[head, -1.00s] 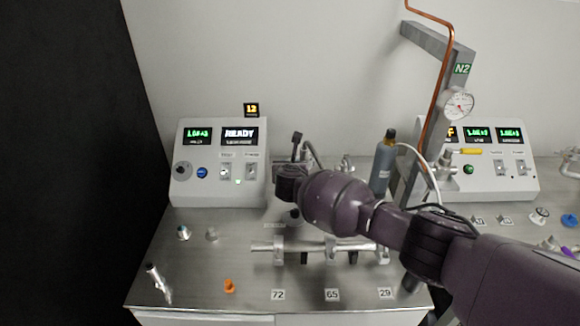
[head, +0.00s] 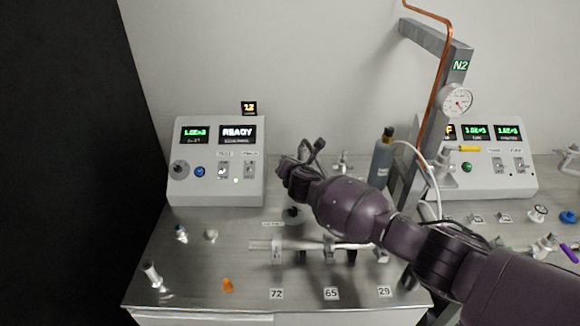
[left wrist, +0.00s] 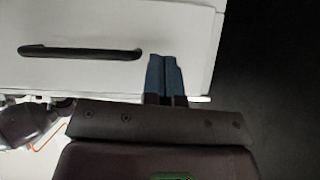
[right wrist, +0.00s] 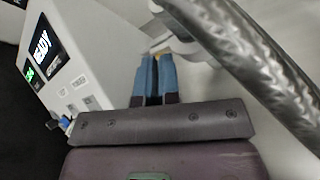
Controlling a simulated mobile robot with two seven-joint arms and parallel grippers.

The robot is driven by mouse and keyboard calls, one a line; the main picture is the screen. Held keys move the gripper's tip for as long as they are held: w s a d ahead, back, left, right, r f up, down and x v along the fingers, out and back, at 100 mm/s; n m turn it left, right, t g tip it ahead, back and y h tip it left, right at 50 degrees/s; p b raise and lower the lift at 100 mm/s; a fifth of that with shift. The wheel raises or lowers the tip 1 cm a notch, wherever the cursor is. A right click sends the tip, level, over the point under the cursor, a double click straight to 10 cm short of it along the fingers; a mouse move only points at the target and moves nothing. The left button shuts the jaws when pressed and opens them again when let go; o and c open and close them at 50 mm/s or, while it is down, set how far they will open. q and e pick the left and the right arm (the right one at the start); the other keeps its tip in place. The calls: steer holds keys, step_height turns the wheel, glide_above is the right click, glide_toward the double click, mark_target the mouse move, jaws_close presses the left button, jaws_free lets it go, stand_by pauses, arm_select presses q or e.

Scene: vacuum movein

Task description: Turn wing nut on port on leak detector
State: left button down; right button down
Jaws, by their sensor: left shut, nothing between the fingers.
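The leak detector (head: 215,184) is a pale grey console at the back left, with a lit READY display; its side shows in the right wrist view (right wrist: 85,45). My right arm crosses from the right, and its wrist hides the port area in the head view. In the right wrist view my right gripper (right wrist: 156,58) has its blue fingers close together against a small metal fitting (right wrist: 178,44) beside the console. Whether the wing nut is between them cannot be made out. My left gripper (left wrist: 164,60) is shut and empty, before a white drawer front.
A braided metal hose (right wrist: 255,65) runs close to the right of my right gripper. A dark grey bottle (head: 382,163) and a grey post (head: 412,150) stand behind my right arm. A metal tube (head: 310,246) lies across stands, and an orange piece (head: 228,285) lies in front.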

arm_select(q)
steer(key=shift+r, duration=0.1)
arm_select(e)
steer(key=c, duration=1.3)
jaws_free()
